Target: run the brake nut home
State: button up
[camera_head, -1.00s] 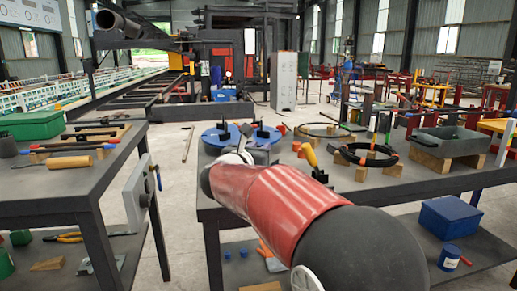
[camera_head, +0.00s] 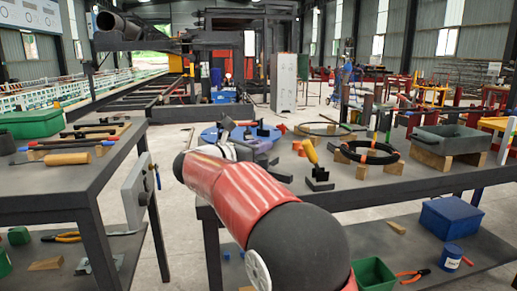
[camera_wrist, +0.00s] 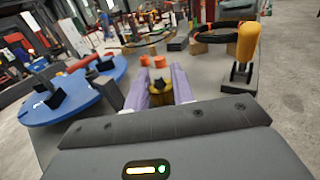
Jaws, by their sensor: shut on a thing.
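My gripper (camera_wrist: 172,92) shows in the wrist view as two pale lilac fingers closed around a brass-coloured piece with a dark star-shaped top, which looks like the brake nut (camera_wrist: 159,88). Its lower part is hidden between the fingers.
A yellow-handled tool (camera_wrist: 244,52) stands upright to the right of the fingers. Orange pieces (camera_wrist: 152,61) lie beyond them. A black ring (camera_head: 366,153) rests on wooden blocks, with a grey tray (camera_head: 450,140) farther right. A tool bench (camera_head: 70,180) stands left across a gap.

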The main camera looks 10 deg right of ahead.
jog(key=shift+m+g+h, duration=0.6)
jog(key=shift+m+g, duration=0.2)
jog(key=shift+g, duration=0.3)
jog(key=o, duration=1)
jog(key=shift+c, duration=0.2)
jog(key=b+v, duration=0.1)
jog(key=v, duration=0.7)
jog(key=shift+w, duration=0.1)
